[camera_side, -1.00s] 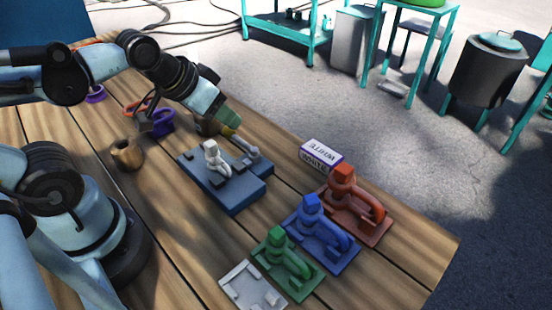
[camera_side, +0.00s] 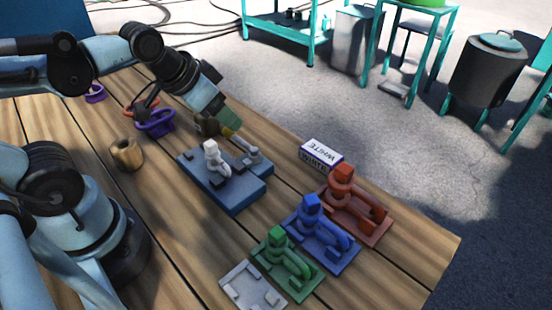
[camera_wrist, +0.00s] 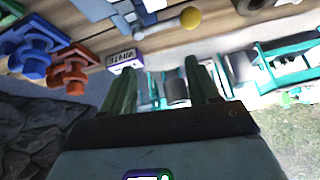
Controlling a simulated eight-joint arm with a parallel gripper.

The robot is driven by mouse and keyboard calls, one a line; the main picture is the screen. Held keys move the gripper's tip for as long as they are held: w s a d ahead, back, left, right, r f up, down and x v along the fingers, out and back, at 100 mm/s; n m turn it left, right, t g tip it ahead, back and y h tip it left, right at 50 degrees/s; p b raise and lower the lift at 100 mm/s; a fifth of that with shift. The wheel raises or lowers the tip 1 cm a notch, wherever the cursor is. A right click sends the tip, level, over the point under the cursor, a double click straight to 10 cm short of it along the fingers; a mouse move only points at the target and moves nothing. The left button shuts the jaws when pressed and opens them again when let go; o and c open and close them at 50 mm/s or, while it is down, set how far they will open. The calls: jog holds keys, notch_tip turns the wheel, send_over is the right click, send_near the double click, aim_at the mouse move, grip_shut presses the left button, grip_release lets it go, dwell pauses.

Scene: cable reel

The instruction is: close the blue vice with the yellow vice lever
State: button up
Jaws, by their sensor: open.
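The blue vice (camera_side: 235,198) sits mid-table, a flat blue base with a white clamp-like piece (camera_side: 212,160) standing on it. A grey lever with a yellow knob (camera_side: 228,132) rises at its far edge. In the wrist view the yellow knob (camera_wrist: 190,18) and grey lever show near the top. My gripper (camera_side: 229,119) is just above the knob in the side view, its green fingers pointing down to the right. In the wrist view my gripper (camera_wrist: 160,82) is open with nothing held between its fingers; the knob appears above the right fingertip. Contact cannot be told.
A box marked WHITE (camera_side: 320,154) lies right of the vice. Red (camera_side: 355,215), blue (camera_side: 320,238) and green (camera_side: 288,265) clamp-like pieces stand in a row at the front right.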

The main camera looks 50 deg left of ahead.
aim_at(241, 143)
jog(key=w+a+r+m+g, duration=0.2)
jog(key=a+m+g, duration=0.25)
jog(key=m, duration=0.95)
jog(key=shift+w+a+f, duration=0.15)
jog(key=shift+w+f, duration=0.3)
jog(key=shift+f, duration=1.45)
jog(key=shift+w+a+f, duration=0.2)
jog(key=shift+w+f, duration=0.2)
jog(key=shift+f, duration=1.55)
jog(key=shift+w+a+f, duration=0.15)
jog(key=shift+w+f, duration=0.3)
jog(key=shift+f, duration=1.45)
jog(key=shift+c, duration=0.3)
grip_shut()
